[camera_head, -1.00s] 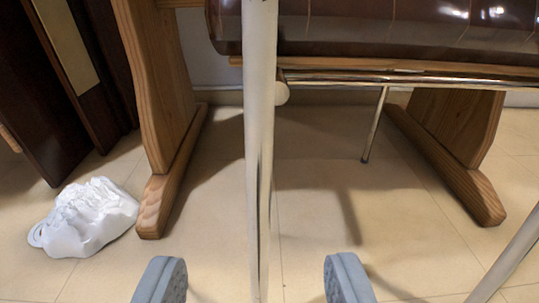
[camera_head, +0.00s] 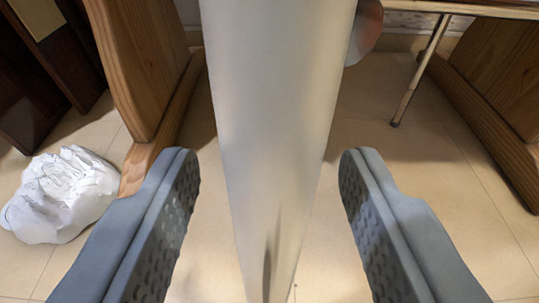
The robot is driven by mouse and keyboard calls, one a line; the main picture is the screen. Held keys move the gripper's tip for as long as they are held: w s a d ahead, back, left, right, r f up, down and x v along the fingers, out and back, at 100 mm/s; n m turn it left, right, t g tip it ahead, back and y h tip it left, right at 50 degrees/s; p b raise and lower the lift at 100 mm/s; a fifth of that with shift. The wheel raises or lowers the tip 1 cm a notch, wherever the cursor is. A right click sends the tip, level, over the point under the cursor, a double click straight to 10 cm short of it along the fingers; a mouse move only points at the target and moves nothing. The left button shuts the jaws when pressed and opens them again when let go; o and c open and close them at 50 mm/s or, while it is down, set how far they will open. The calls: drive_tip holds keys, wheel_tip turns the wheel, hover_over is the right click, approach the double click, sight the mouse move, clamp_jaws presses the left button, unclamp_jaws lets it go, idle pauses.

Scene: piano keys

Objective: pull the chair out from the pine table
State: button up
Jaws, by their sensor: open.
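A chair shows through its pale metal leg (camera_head: 275,130), which stands upright, large and close, in the middle of the view. Another thin metal chair leg (camera_head: 420,72) shows behind at the upper right. My gripper (camera_head: 270,172) is open, with one grey ridged finger on each side of the near leg. A gap shows between the leg and each finger, and the leg is not gripped.
A crumpled white plastic bag (camera_head: 62,192) lies on the floor at the left. Dark wooden furniture (camera_head: 40,75) stands behind it. A wall runs along the back.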

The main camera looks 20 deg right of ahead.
clamp_jaws()
drive_tip(key=shift+s, duration=0.1)
drive_tip(key=shift+s+a, duration=0.3)
drive_tip(key=shift+s, duration=0.55)
drive_tip(key=shift+s+a, duration=0.35)
drive_tip(key=shift+s, duration=0.45)
drive_tip(key=shift+s+a, duration=0.3)
drive_tip(key=shift+s, duration=0.7)
drive_tip(key=s+a, duration=0.5)
drive_tip(key=s, duration=0.9)
drive_tip(key=shift+s, duration=0.15)
idle(0.4)
drive_tip(key=shift+a, duration=0.1)
